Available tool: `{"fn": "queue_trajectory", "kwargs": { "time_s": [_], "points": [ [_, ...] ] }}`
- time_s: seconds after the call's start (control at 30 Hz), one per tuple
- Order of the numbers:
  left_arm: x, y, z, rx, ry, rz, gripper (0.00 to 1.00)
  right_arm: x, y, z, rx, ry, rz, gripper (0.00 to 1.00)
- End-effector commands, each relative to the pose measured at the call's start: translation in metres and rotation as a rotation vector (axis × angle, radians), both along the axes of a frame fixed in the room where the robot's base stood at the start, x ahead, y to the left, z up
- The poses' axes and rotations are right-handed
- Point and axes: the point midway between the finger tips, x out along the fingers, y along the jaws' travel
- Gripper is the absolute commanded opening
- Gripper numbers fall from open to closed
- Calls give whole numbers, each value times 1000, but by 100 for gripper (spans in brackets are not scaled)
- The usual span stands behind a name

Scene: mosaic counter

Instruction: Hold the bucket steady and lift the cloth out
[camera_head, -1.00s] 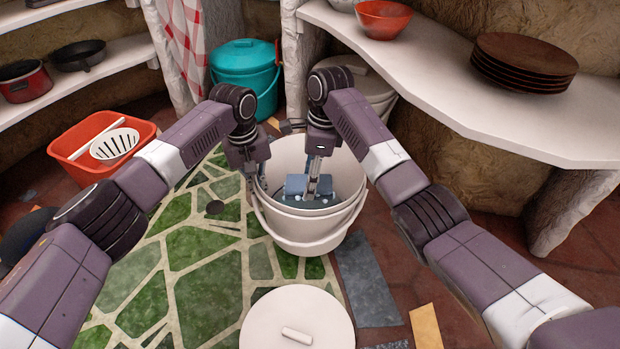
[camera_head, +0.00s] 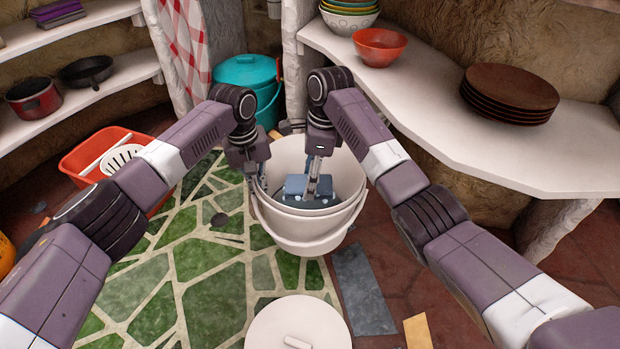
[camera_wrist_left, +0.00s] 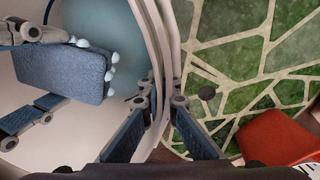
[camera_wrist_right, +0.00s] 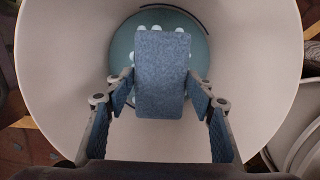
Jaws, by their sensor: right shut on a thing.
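The white bucket (camera_head: 318,228) stands in the middle of the head view, its handle hanging at the front. The blue cloth (camera_head: 300,184) is inside, a thick folded block in the right wrist view (camera_wrist_right: 160,70). My right gripper (camera_wrist_right: 163,90) reaches down into the bucket, shut on the cloth from both sides. The cloth is above a round teal surface (camera_wrist_right: 123,45) at the bucket's bottom. My left gripper (camera_wrist_left: 162,103) is at the bucket's left rim, one finger inside and one outside the wall (camera_wrist_left: 158,60). I cannot tell whether it grips the rim.
A white lid (camera_head: 298,330) lies in front of the bucket. An orange-red basin (camera_head: 75,165) is at left and a teal lidded bucket (camera_head: 245,72) behind. A white counter (camera_head: 450,130) at right holds bowls (camera_head: 378,46) and dark plates (camera_head: 510,88).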

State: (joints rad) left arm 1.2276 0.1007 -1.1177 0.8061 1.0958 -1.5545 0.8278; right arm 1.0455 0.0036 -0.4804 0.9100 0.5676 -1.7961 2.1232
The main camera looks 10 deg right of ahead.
Motion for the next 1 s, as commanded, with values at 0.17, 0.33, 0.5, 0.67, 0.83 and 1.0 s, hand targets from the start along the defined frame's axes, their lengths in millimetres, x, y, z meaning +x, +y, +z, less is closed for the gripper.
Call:
{"fn": "queue_trajectory", "kwargs": {
  "time_s": [0.17,0.33,0.5,0.67,0.83,1.0],
  "points": [
    [1,-2,4,-5,-3,-1,0,0,0,2,0,0,0,25],
    [1,-2,4,-5,-3,-1,4,0,0,2,0,0,0,25],
    [1,-1,3,-2,-3,-1,22,0,0,2,0,0,0,25],
    [0,0,2,-2,-1,0,25,0,0,1,0,0,0,25],
    [0,0,4,-1,-1,0,25,0,0,1,0,0,0,25],
    [0,1,23,-2,-3,-1,25,0,0,2,0,0,0,25]
  ]
}}
